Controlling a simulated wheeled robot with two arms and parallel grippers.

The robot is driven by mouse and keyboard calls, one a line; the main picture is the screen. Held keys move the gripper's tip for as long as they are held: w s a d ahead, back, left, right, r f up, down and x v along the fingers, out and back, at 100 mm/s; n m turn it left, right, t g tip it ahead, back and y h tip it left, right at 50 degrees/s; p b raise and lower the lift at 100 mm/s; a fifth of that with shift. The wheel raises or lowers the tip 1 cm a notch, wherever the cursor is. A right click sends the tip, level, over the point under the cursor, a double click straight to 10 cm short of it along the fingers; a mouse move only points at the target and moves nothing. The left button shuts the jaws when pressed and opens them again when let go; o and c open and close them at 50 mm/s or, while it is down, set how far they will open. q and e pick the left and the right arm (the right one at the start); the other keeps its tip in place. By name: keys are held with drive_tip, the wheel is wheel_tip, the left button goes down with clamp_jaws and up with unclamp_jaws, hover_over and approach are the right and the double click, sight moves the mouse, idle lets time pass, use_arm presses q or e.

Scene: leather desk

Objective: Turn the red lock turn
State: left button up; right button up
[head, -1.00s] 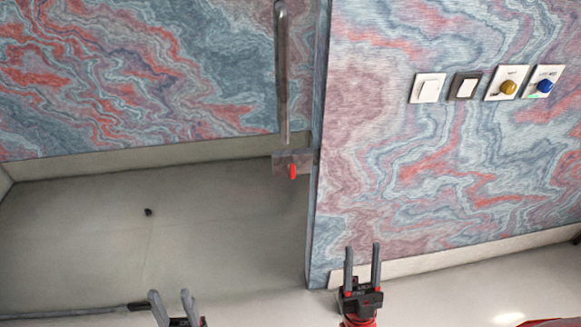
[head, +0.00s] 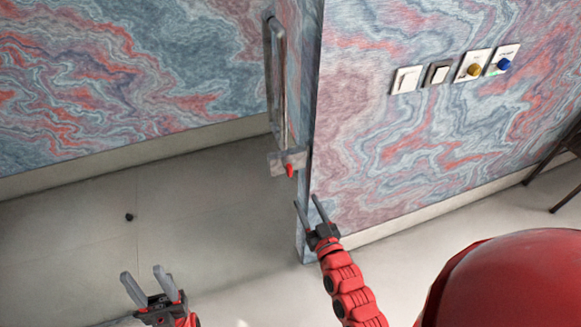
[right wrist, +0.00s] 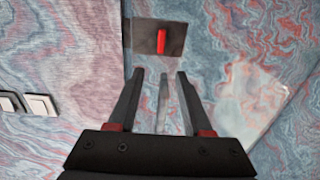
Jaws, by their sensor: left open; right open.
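The red lock turn (head: 290,170) sits on a small grey metal plate (head: 276,165) at the edge of the marbled panel in the head view. In the right wrist view the red turn (right wrist: 161,41) looks upright on its dark plate (right wrist: 143,37), just beyond my fingertips. My right gripper (head: 306,200) is open and empty, just below and right of the lock, apart from it. Its fingers (right wrist: 160,72) frame a gap below the plate in the wrist view. My left gripper (head: 142,272) is open and empty over the floor at the lower left.
A long vertical grey handle (head: 277,80) rises above the lock. The right wall carries a white switch (head: 406,80), a dark-framed switch (head: 438,74), a yellow knob (head: 474,69) and a blue knob (head: 504,64). Dark furniture legs (head: 555,165) stand at far right. Floor at left is mostly clear.

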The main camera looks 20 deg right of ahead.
sight(291, 169)
drive_tip(key=w+p, duration=0.1)
drive_tip(key=w, duration=0.3)
drive_tip(key=w+p, duration=0.1)
drive_tip(key=w, duration=0.3)
drive_tip(key=w+p, duration=0.1)
drive_tip(key=w, duration=0.4)
drive_tip(key=shift+a, duration=0.3)
clamp_jaws()
